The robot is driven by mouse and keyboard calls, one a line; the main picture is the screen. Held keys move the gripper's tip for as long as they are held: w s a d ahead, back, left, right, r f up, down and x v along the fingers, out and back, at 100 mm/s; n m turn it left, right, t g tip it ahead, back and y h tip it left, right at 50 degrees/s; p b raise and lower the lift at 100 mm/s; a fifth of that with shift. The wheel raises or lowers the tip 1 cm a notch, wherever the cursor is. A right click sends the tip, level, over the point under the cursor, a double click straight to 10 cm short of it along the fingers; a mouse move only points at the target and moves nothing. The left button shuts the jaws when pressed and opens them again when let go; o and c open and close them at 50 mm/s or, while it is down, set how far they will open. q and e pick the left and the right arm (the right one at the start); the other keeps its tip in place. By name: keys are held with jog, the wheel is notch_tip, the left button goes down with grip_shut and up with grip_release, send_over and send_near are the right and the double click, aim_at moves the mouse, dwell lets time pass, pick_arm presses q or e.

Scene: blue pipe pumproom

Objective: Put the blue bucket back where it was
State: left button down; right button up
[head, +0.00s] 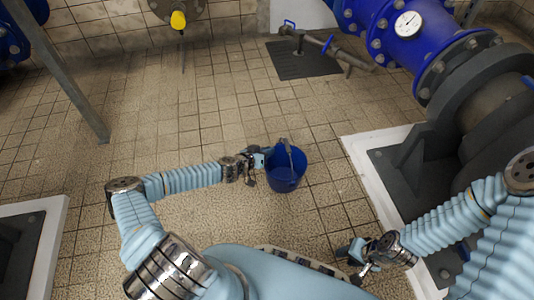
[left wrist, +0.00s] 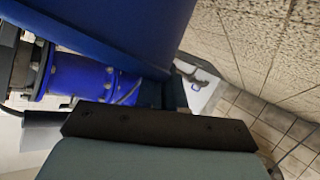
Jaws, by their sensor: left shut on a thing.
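The blue bucket (head: 286,182) is near the middle of the head view, over the tiled floor, with its open top facing me. My left gripper (head: 270,155) is shut on the bucket's rim at its left side. A thin grey piece shows at the bucket's upper rim; I cannot tell what it is. In the left wrist view the bucket's blue wall (left wrist: 110,30) fills the top, close to the dark finger of the left gripper (left wrist: 170,100). I cannot tell whether the bucket touches the floor. My right gripper (head: 358,258) is low at right, away from the bucket; its jaws are unclear.
A large blue pipe (head: 400,35) with a gauge stands at upper right, its dark base on a white-edged plinth (head: 365,165). A dark floor drain (head: 305,65) lies at the back. A grey post (head: 75,90) stands at left. The tiled floor (head: 190,125) between is clear.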

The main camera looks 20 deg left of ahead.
pick_arm(q)
jog(key=shift+f, duration=0.2)
jog(key=c, duration=1.3)
grip_release()
jog(key=shift+o, duration=0.2)
jog(key=shift+r, duration=0.1)
